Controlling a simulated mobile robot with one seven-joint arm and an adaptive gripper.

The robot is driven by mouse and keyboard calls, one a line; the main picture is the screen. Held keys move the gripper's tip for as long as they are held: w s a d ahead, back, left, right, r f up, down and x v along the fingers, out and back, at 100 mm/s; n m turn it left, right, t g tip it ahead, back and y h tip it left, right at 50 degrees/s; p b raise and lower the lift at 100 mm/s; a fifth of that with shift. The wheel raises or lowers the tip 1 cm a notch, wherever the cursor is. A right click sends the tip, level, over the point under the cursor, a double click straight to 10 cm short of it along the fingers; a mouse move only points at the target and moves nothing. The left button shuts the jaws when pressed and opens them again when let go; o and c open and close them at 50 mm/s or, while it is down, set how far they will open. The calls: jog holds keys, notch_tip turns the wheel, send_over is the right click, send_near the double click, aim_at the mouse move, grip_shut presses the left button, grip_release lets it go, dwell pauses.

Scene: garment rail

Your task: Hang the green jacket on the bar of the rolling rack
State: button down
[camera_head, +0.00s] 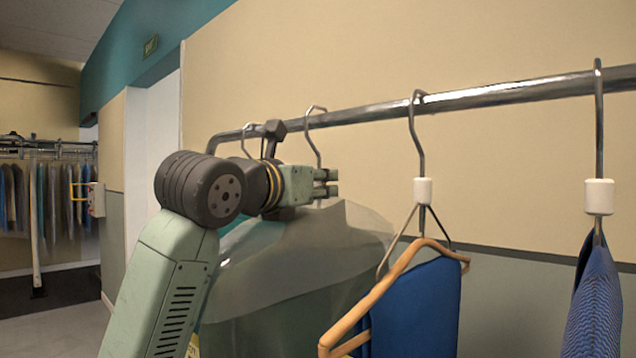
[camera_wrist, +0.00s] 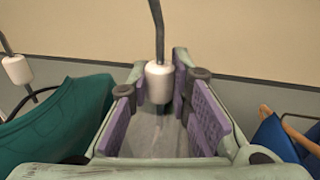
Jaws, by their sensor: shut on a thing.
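My gripper (camera_head: 330,183) is below the bar (camera_head: 480,97), shut on a hanger (camera_head: 317,140). The hanger's white collar (camera_wrist: 158,84) shows between the purple finger pads (camera_wrist: 165,118) in the wrist view. Its hook top is at the bar; I cannot tell whether it bears weight there. A garment under a translucent grey cover (camera_head: 310,260) hangs just below my gripper, looking greenish through it. In the wrist view a bare teal-green garment (camera_wrist: 60,122) is left of my gripper. I cannot tell for sure which one is the green jacket.
A wooden hanger (camera_head: 395,280) with blue cloth (camera_head: 420,308) hangs close on the right. A dark blue garment (camera_head: 598,300) hangs further right. Another hook (camera_head: 247,140) is near the bar's left end. Another clothes rack (camera_head: 40,150) stands far left.

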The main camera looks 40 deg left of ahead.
jog(key=shift+r, duration=0.1)
jog(key=c, duration=1.7)
grip_release()
jog(key=shift+s, duration=0.1)
jog(key=o, duration=0.3)
jog(key=shift+f, duration=0.2)
jog(key=s+d, duration=0.2)
jog(key=s, duration=0.9)
jog(key=shift+s, duration=0.4)
jog(key=shift+r, duration=0.1)
